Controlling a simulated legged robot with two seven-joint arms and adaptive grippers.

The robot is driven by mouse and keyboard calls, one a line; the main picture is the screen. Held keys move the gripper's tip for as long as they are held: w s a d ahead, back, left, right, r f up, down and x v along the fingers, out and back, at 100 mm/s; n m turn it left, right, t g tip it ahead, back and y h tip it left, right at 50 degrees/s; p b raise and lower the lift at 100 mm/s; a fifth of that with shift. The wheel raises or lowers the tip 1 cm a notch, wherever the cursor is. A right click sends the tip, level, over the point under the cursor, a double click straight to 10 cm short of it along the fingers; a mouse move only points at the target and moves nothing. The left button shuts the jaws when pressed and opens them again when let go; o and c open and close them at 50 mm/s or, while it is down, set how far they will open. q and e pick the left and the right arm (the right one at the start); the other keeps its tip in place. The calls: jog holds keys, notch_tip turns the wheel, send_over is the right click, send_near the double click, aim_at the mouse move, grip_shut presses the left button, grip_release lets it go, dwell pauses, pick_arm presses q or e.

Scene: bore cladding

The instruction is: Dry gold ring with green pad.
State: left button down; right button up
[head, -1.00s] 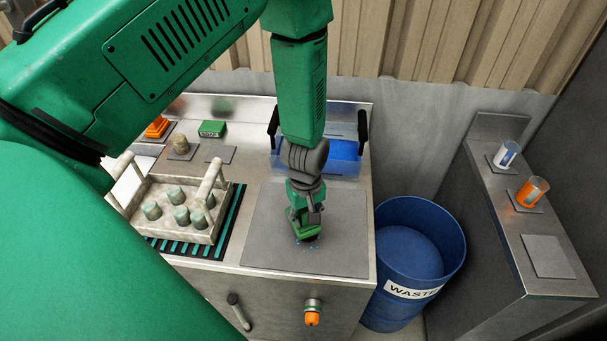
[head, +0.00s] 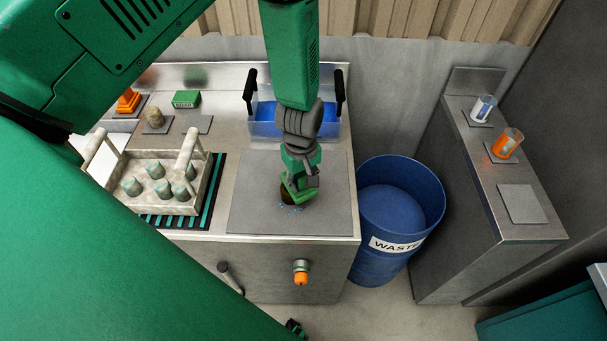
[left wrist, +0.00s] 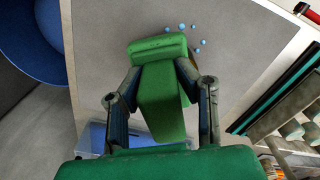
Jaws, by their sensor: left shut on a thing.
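My left gripper (head: 298,180) is over the grey mat (head: 250,215) on the steel bench, pointing down. It is shut on the green pad (left wrist: 160,105), which sits between the two fingers in the left wrist view. A brownish-gold edge, seemingly the gold ring (left wrist: 187,72), shows beside the pad; the rest is hidden under it. The ring also shows as a dark brown edge in the head view (head: 286,195). Contact between pad and ring looks likely, but I cannot be sure. Several blue drops (left wrist: 182,27) lie on the mat by the ring.
A crate (head: 165,205) with several pegs is on a ribbed rack to the left. Behind it are a soap box (head: 186,99) and an orange object (head: 128,102). A blue waste barrel (head: 400,205) stands right of the bench.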

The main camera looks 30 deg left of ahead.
pick_arm(q)
jog(key=shift+s+a+f+p, duration=0.1)
jog(key=shift+s+a, duration=0.3)
jog(key=shift+a, duration=0.2)
jog(key=shift+s+a+r+p, duration=0.15)
jog(key=shift+s+a, duration=0.2)
jog(key=shift+a, duration=0.3)
jog(key=shift+s+a+f+p, duration=0.15)
jog(key=shift+s+a, duration=0.25)
jog(key=shift+a, duration=0.2)
jog(key=shift+d, duration=0.1)
jog(key=shift+w, duration=0.1)
jog(key=shift+w+d, duration=0.35)
jog(key=shift+d, duration=0.1)
jog(key=shift+w+d, duration=0.45)
jog(key=shift+d, duration=0.3)
jog(key=shift+w+d, duration=0.4)
jog(key=shift+d, duration=0.3)
